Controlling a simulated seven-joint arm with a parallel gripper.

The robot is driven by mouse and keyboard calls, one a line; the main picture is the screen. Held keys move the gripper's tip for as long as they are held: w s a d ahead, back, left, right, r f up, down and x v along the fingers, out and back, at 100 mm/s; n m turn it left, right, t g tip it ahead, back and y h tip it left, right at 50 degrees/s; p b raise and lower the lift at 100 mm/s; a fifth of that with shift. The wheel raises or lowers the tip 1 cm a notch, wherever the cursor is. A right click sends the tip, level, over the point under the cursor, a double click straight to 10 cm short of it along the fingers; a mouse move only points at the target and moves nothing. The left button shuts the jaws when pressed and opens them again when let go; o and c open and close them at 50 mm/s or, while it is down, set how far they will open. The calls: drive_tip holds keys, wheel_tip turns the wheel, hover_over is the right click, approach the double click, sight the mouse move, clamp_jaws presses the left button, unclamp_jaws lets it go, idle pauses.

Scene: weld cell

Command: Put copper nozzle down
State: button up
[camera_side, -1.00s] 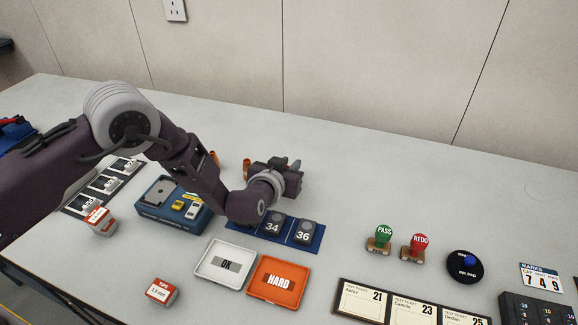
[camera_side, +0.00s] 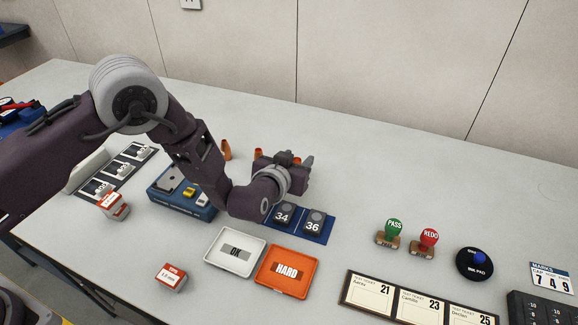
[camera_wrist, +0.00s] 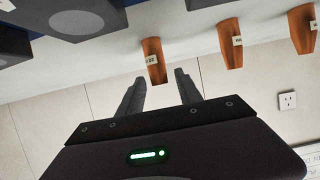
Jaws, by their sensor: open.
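Three copper nozzles with small pale labels stand in a row in the wrist view, which shows the scene tilted: a near one (camera_wrist: 154,62), a middle one (camera_wrist: 230,43) and one at the right edge (camera_wrist: 302,28). My gripper (camera_wrist: 160,78) is open, its two dark fingers apart. The near nozzle is just beyond the fingertips, in line with the gap, and looks clear of both fingers. In the side view, nozzles show behind my arm at left (camera_side: 226,150) and middle (camera_side: 258,153). My gripper (camera_side: 306,162) largely hides the third there.
A blue mat with blocks 34 (camera_side: 283,215) and 36 (camera_side: 314,221) lies in front of my gripper. The OK tray (camera_side: 235,268) and HARD tray (camera_side: 286,289) are nearer. A blue case (camera_side: 182,207) stands left. The table right of my gripper is clear up to the stamps (camera_side: 393,232).

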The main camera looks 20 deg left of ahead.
drive_tip(key=v, duration=0.9)
drive_tip(key=shift+r, duration=0.1)
drive_tip(key=s+a+r+g+h, duration=0.15)
drive_tip(key=s+a+r, duration=0.25)
drive_tip(key=r, duration=0.6)
drive_tip(key=s+a+r+g+h, duration=0.1)
drive_tip(key=s+a+r+g, duration=0.3)
drive_tip(key=r, duration=0.5)
drive_tip(key=s+a, duration=0.4)
drive_tip(key=s, duration=0.4)
drive_tip(key=s+a+g+y, duration=0.1)
drive_tip(key=s+a, duration=0.4)
drive_tip(key=s, duration=0.3)
drive_tip(key=s+a+r+g+y, duration=0.1)
drive_tip(key=s+a, duration=0.3)
drive_tip(key=s, duration=0.5)
drive_tip(key=shift+a, duration=0.2)
drive_tip(key=shift+g+y, duration=0.25)
